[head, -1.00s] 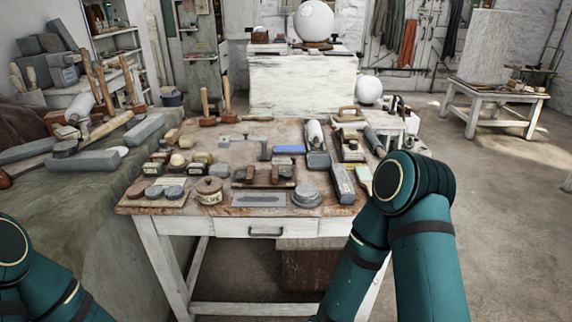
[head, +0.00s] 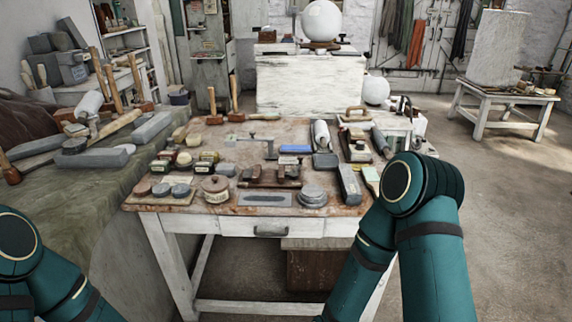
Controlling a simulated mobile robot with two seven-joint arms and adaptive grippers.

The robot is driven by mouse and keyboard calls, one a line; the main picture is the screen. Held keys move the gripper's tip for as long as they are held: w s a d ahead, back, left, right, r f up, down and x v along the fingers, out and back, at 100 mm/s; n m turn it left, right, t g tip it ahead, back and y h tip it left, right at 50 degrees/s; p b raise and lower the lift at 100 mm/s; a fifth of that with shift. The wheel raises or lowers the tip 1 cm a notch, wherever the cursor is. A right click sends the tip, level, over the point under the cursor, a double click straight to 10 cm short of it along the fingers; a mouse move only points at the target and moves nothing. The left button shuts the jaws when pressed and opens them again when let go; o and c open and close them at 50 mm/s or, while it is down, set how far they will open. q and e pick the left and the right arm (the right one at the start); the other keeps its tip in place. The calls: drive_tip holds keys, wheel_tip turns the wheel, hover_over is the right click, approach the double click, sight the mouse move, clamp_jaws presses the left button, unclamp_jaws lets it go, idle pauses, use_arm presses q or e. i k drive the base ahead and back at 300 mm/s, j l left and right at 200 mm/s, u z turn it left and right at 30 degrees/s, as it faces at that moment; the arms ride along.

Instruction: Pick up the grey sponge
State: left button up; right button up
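Several grey pieces lie on the worn wooden worktable (head: 290,133), and I cannot tell for sure which one is the grey sponge. A small grey block (head: 225,169) lies left of the middle, and small grey rounded pieces (head: 181,190) lie on a board at the front left. A grey block (head: 325,161) lies right of the middle, and a long grey block (head: 350,185) lies near the right edge. My teal arms show at the lower left and lower right, but neither gripper is in view.
A lidded pot (head: 215,190), a round tin (head: 312,196), a blue block (head: 295,149) and upright mallets (head: 234,98) crowd the table. A cloth-covered bench (head: 70,205) with stone blocks stands at left. White plaster spheres (head: 321,20) stand behind. The floor (head: 500,220) at right is clear.

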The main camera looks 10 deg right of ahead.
sight(227, 170)
drive_tip(key=j+z, duration=0.15)
drive_tip(key=z, duration=0.65)
drive_tip(key=i+j+z, duration=0.1)
drive_tip(key=j+z, duration=0.2)
drive_tip(key=j, duration=0.15)
drive_tip(key=j+z, duration=0.35)
drive_tip(key=j, duration=0.15)
drive_tip(key=k+j+z, duration=0.1)
drive_tip(key=j, duration=0.85)
